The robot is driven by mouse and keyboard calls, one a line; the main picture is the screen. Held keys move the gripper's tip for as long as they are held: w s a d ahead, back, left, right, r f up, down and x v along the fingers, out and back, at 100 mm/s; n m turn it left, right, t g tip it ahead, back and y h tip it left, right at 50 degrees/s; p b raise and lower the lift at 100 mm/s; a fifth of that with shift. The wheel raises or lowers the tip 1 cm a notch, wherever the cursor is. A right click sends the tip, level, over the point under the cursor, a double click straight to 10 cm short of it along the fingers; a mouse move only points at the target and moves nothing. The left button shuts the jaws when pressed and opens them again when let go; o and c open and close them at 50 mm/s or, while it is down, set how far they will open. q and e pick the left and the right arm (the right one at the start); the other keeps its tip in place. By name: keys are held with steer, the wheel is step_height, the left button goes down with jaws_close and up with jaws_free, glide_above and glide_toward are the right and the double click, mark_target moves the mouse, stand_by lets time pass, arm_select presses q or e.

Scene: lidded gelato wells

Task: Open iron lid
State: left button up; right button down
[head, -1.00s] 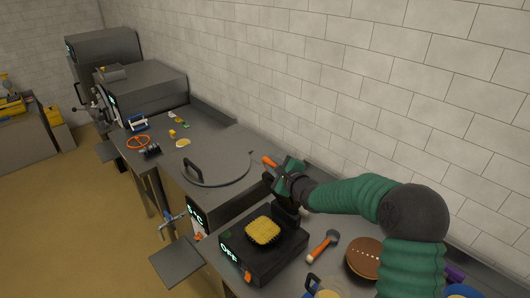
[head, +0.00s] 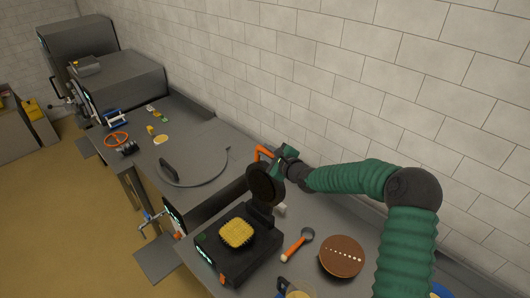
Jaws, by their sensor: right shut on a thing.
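The waffle iron is a dark box (head: 238,258) in the lower middle of the head view, with a yellow waffle (head: 237,232) on its lower plate. Its round dark lid (head: 265,184) stands raised, roughly upright, at the back right of the box, with its round face showing. The lid's orange handle (head: 264,151) is at its top. My right gripper (head: 283,157) is shut on this handle, behind the lid. The fingertips are small and partly hidden. My left gripper is out of view.
A round well lid (head: 193,160) with a dark handle lies flat on the counter left of the iron. A scoop with an orange handle (head: 297,245) and a brown round item (head: 341,256) lie to the right. The tiled wall (head: 320,100) runs close behind my right arm.

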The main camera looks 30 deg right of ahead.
steer(key=shift+d+f, duration=0.2)
steer(key=shift+d, duration=0.25)
steer(key=c, duration=1.7)
jaws_free()
steer(key=shift+d, duration=0.1)
steer(key=o, duration=0.4)
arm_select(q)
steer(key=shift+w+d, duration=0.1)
arm_select(e)
steer(key=shift+a+r, duration=0.1)
steer(key=shift+a, duration=0.35)
steer(key=shift+s, duration=0.2)
arm_select(q)
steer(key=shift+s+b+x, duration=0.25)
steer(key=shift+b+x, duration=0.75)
steer(key=shift+b, duration=0.1)
arm_select(e)
steer(key=v, duration=1.6)
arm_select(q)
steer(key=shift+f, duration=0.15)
arm_select(e)
steer(key=shift+d, duration=0.1)
